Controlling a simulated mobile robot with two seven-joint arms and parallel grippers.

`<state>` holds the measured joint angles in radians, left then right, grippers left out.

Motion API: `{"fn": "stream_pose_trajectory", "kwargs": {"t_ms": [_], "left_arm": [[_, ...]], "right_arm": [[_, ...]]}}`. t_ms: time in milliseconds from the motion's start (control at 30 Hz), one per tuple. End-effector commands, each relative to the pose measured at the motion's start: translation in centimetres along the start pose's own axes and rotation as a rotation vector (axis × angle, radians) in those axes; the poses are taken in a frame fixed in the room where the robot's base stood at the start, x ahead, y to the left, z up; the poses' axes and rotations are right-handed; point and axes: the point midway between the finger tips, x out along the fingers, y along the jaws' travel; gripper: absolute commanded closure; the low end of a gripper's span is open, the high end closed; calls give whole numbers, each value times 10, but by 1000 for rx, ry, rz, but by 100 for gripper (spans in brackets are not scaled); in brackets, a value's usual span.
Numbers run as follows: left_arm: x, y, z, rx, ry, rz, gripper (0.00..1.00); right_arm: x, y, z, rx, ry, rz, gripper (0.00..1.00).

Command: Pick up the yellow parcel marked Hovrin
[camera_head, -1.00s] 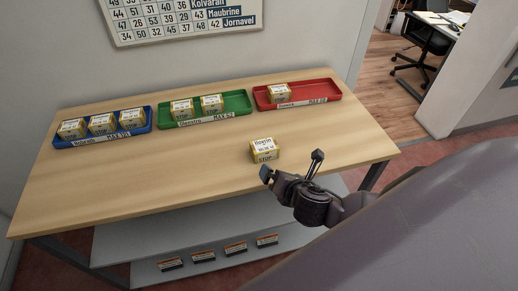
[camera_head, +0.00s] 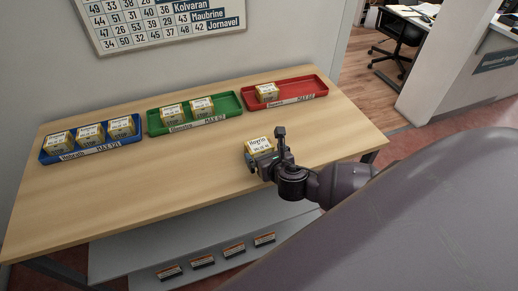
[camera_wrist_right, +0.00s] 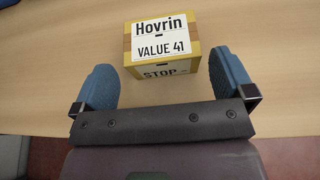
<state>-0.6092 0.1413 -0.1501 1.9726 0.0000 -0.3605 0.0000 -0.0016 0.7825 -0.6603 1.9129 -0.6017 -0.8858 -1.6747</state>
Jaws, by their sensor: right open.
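The yellow parcel marked Hovrin (camera_head: 259,146) stands on the wooden table near its front edge. In the right wrist view the parcel (camera_wrist_right: 162,48) shows a white label reading "Hovrin, VALUE 41" and "STOP" on its near side. My right gripper (camera_head: 267,154) is open at the parcel's near side and hides part of it in the head view. In the right wrist view its two blue fingertips (camera_wrist_right: 161,72) are spread wide, with the parcel just ahead and between their lines. The fingers do not grip it. My left gripper is not in view.
On the table (camera_head: 180,185) a blue tray (camera_head: 47,157) holds three yellow parcels, a green tray (camera_head: 236,115) two, and a red tray (camera_head: 315,82) one. A grey shelf (camera_head: 140,255) with small labels lies below. The table's left front is clear.

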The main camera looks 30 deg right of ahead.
Motion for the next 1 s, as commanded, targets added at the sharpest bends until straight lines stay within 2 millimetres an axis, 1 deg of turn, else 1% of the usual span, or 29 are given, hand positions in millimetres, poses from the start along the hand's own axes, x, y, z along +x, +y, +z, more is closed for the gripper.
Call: {"fn": "stream_pose_trajectory", "kwargs": {"t_ms": [167, 300, 433, 567, 767, 800, 867, 1000], "left_arm": [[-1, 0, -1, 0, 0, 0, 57], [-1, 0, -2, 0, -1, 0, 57], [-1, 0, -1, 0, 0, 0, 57], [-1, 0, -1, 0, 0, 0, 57], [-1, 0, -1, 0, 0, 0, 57], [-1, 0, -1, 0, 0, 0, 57], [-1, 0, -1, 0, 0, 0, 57], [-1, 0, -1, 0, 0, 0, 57]], "right_arm": [[12, 0, 2, 2, -1, 0, 0], [32, -1, 4, 2, 0, 0, 0], [46, -1, 3, 3, 1, 1, 0], [53, -1, 3, 3, 1, 1, 0], [54, -1, 3, 2, 1, 1, 0], [54, -1, 3, 2, 1, 1, 2], [54, -1, 3, 2, 1, 1, 11], [54, -1, 3, 2, 1, 1, 32]]}}
